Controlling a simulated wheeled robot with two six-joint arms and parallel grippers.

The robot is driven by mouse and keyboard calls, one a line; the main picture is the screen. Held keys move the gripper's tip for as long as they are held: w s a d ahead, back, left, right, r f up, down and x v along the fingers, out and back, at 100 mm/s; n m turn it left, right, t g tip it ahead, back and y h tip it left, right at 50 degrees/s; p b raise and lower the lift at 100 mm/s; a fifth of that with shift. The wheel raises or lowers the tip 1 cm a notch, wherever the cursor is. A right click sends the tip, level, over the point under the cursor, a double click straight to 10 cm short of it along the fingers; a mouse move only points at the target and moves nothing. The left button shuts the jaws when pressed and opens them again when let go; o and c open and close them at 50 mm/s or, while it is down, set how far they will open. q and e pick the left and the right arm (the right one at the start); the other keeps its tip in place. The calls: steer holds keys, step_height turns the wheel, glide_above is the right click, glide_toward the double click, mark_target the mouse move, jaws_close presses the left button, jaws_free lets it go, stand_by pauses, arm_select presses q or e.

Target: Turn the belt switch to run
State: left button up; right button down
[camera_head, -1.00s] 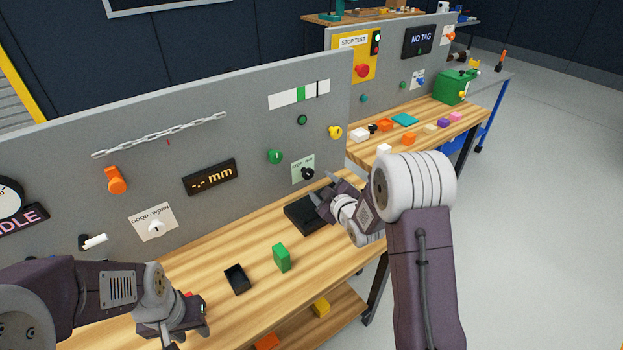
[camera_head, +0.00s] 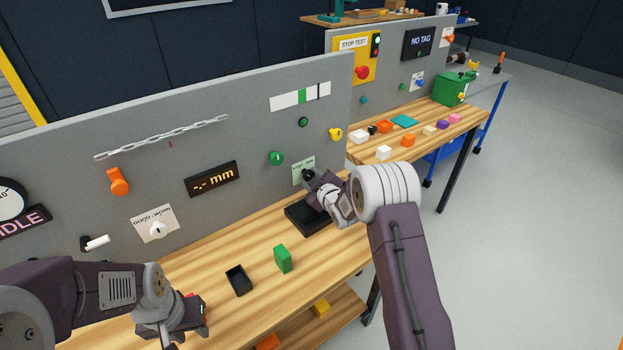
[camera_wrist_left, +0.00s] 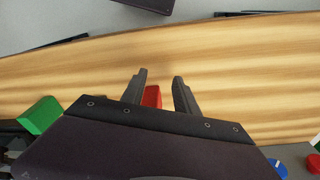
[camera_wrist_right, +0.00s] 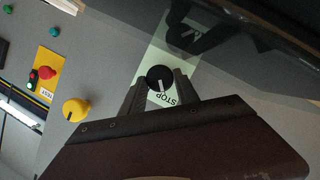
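The belt switch is a black knob (camera_wrist_right: 160,78) with a white pointer line, on a pale green plate (camera_head: 298,172) lettered STOP; the rest of the lettering is partly hidden. In the right wrist view the pointer line faces the lettered edge. My right gripper (camera_wrist_right: 156,84) is at the switch, its open fingers on either side of the knob; I cannot tell whether they touch it. My left gripper (camera_wrist_left: 160,80) is open over the bench at the left, with a red block (camera_wrist_left: 152,96) seen between its fingers, not held.
A black flat pad (camera_head: 307,217) lies on the bench (camera_head: 210,262) below the switch. A green block (camera_head: 283,259) and a small black tray (camera_head: 238,280) lie to the left. A yellow knob (camera_head: 336,134) and green button (camera_head: 276,158) are on the panel nearby.

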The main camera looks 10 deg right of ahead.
arm_select(q)
steer(key=shift+r+p, duration=1)
arm_select(e)
steer(key=shift+d+r+m+g+y, duration=0.1)
steer(key=shift+r+m+g+y, duration=0.2)
steer(key=shift+m, duration=0.4)
steer(key=m+p, duration=0.1)
steer(key=p, duration=0.1)
steer(key=m+y+p, duration=0.1)
steer(key=m+g+y+p, duration=0.1)
steer(key=p, duration=0.1)
steer(key=shift+w+d+r+m+p, duration=0.1)
steer(key=shift+d+r+m+p, duration=0.05)
steer(key=shift+d+m+p, duration=0.15)
steer(key=shift+m+g+y+p, duration=0.3)
steer(key=shift+m+y+p, duration=0.5)
steer(key=shift+m+p, duration=0.15)
steer(key=shift+w+d+f+m+y+p, duration=0.15)
steer(key=shift+f+m+y+p, duration=0.15)
steer(key=shift+m+y, duration=0.35)
arm_select(q)
step_height(320, 180, up, 8)
arm_select(e)
steer(key=shift+m+y, duration=0.35)
steer(key=shift+m, duration=0.45)
steer(key=shift+d+g, duration=0.1)
steer(key=shift+g, duration=0.2)
steer(key=c, duration=0.9)
jaws_free()
steer(key=shift+f, duration=0.1)
